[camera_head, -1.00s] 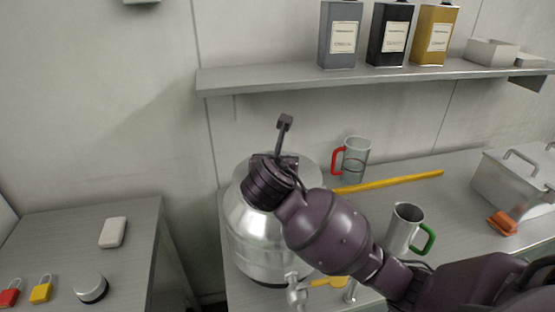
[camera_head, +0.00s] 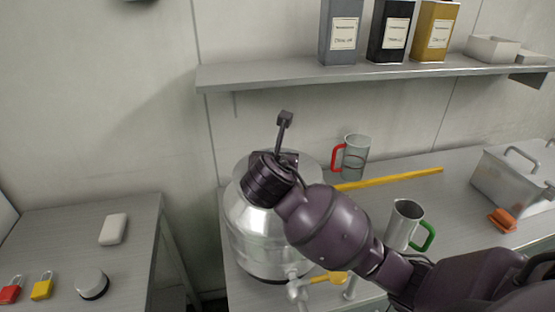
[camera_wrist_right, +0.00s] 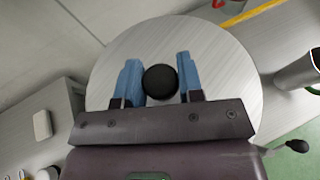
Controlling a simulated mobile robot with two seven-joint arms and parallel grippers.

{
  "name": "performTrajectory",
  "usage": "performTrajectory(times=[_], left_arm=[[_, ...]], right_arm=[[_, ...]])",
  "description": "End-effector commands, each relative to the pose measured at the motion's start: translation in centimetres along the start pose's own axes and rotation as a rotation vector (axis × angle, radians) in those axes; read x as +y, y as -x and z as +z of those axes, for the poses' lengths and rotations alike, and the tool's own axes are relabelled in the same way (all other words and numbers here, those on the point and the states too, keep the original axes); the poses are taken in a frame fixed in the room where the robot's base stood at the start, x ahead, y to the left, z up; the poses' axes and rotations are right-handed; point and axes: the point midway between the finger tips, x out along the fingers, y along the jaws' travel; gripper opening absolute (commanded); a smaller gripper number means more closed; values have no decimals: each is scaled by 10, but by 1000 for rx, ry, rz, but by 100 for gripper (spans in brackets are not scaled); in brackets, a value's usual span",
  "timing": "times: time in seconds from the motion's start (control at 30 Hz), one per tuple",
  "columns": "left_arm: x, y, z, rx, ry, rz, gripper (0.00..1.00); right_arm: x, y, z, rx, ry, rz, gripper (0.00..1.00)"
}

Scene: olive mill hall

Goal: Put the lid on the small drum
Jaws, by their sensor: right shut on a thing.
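The small drum (camera_head: 262,245) is a shiny metal vessel with a tap at its lower front, standing at the left end of the bench. The lid (camera_wrist_right: 215,75) is a wide, round brushed-metal disc with a black knob (camera_wrist_right: 160,81) at its middle. My right gripper (camera_wrist_right: 158,72) has its blue fingers on either side of the knob and is shut on it. In the head view the lid (camera_head: 303,170) shows partly behind my right wrist, at the drum's top. I cannot tell whether it rests on the rim. My left gripper is not in view.
A red-handled jug (camera_head: 355,158) and a yellow bar (camera_head: 390,180) lie behind my arm. A green-handled mug (camera_head: 403,226) stands close beside it.

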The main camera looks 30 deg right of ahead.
Motion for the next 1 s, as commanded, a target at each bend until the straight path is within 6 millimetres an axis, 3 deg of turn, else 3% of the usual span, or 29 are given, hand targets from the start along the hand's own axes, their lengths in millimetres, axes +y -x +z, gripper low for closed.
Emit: performTrajectory(times=[1.0], left_arm=[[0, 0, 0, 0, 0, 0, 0]], right_arm=[[0, -4, -9, -2, 0, 0, 1]])
